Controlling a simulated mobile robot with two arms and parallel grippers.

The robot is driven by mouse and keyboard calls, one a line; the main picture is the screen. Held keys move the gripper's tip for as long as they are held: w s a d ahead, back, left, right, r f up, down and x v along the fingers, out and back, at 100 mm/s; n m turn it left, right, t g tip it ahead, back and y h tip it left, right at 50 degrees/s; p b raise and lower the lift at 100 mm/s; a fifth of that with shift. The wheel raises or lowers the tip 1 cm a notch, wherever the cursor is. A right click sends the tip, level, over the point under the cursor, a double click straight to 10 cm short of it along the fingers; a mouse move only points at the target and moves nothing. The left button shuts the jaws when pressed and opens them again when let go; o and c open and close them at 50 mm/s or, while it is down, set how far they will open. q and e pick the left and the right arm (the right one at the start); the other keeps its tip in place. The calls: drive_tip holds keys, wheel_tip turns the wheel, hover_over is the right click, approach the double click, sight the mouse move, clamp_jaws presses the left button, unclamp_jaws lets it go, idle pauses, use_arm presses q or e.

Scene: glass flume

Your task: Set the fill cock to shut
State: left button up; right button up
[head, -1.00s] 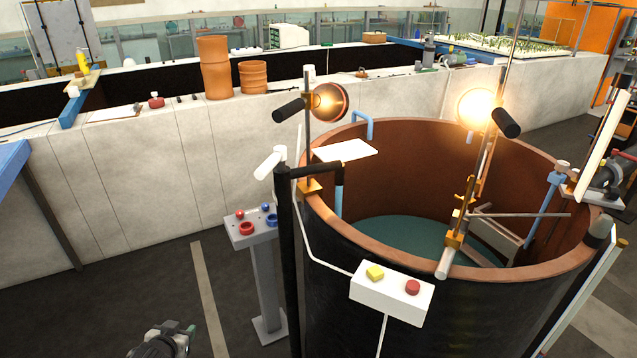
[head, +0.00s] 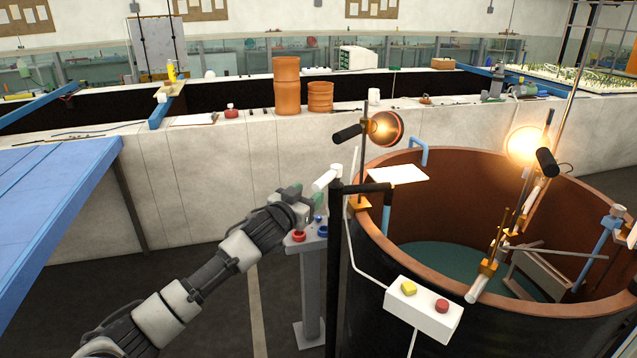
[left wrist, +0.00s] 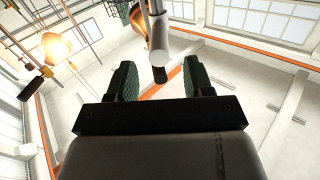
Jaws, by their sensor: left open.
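What looks like the fill cock is a white lever (head: 325,179) at the top of a black standpipe (head: 336,260) beside the tank. The lever slants down to the left, and a black branch runs from the pipe over the tank rim. My left gripper (head: 306,200) is just left of and below the lever's free end. In the left wrist view its two green-padded fingers (left wrist: 160,82) are apart, and a white bar with a dark end (left wrist: 158,45), probably the lever, shows between and beyond them. I cannot tell whether they touch it. My right gripper is not in view.
The round tank (head: 400,222) with a copper-coloured inside stands at right, with a lit lamp (head: 386,128) on its rim. A white box with yellow and red buttons (head: 424,310) is in front. A grey pedestal (head: 311,290) with red and blue knobs is under my gripper.

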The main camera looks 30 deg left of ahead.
sight(316, 189)
use_arm(q)
drive_tip(key=w+p, duration=0.1)
drive_tip(key=w, duration=0.2)
drive_tip(key=shift+w+r, duration=0.15)
drive_tip(key=shift+w, duration=0.75)
drive_tip(key=shift+c, duration=0.2)
clamp_jaws()
